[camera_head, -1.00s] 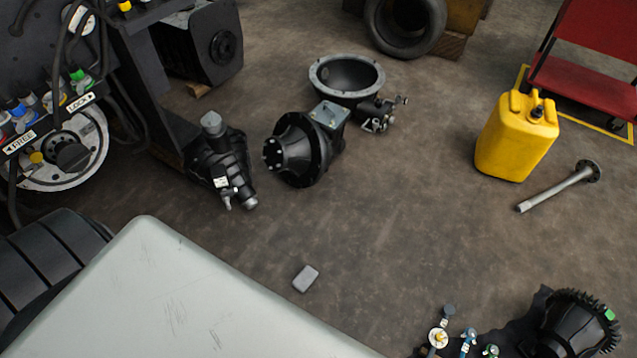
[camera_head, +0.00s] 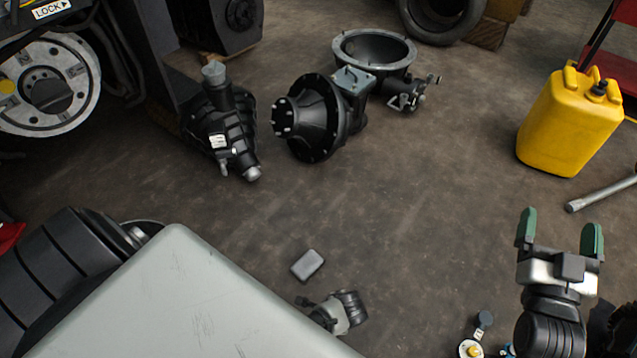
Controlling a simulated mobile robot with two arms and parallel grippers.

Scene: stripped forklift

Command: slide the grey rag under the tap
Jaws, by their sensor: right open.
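A small, flat grey piece (camera_head: 308,264), which looks like the grey rag, lies on the floor near the edge of a light grey panel. I cannot make out for sure which fitting is the tap; a small metal fitting (camera_head: 251,173) sits at the lower end of a black unit. My right gripper (camera_head: 559,231) is open and empty at the lower right, green fingers pointing up the picture, well apart from the grey piece.
The light grey panel (camera_head: 190,305) fills the lower left. A black flanged housing (camera_head: 312,118) and an open round housing (camera_head: 374,50) stand further back. A yellow canister (camera_head: 570,120) and a metal shaft (camera_head: 600,194) are at the right. The middle floor is clear.

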